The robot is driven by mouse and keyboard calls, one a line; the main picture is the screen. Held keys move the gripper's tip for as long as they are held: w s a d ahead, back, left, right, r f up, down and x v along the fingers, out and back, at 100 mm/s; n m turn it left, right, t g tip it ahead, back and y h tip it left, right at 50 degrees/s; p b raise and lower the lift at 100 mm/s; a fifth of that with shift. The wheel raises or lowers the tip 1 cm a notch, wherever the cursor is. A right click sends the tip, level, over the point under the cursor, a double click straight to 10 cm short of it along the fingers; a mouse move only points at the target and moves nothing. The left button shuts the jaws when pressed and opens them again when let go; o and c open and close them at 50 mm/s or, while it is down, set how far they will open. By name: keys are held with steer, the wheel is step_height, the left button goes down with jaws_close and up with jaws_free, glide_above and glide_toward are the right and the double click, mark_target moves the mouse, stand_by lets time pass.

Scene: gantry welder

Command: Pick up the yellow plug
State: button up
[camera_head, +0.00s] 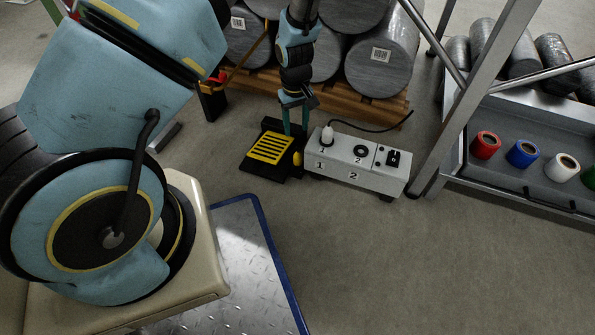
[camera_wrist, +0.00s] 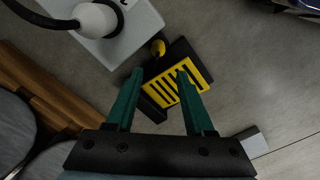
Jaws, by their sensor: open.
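The small yellow plug (camera_head: 297,158) sits between the black pedal and the grey socket box in the head view. It also shows in the wrist view (camera_wrist: 158,48), just beyond my fingertips and next to the pedal's edge. My gripper (camera_head: 295,130) points down above this spot, with green fingers apart. In the wrist view my gripper (camera_wrist: 160,72) is empty, and its fingertips overlap the pedal in the picture. The black pedal (camera_head: 250,164) has a yellow striped top. The lower part of the plug is hard to make out.
The grey socket box (camera_head: 345,177) has numbered sockets. A white plug (camera_head: 327,136) with a black cable stands in socket 1. Large grey cylinders lie on a wooden pallet (camera_head: 375,108) behind. A metal rack (camera_head: 450,150) with coloured rolls stands right. Floor in front is clear.

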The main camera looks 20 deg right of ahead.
mark_target(298, 152)
steer(key=shift+s+d+f, duration=0.1)
steer(key=shift+d+f, duration=0.05)
steer(key=shift+f, duration=0.4)
steer(key=shift+s+d+f, duration=0.1)
steer(key=shift+f, duration=0.45)
step_height(298, 152, down, 10)
steer(key=b, duration=0.5)
steer(key=shift+f+b, duration=0.15)
steer(key=shift+b, duration=0.25)
jaws_close()
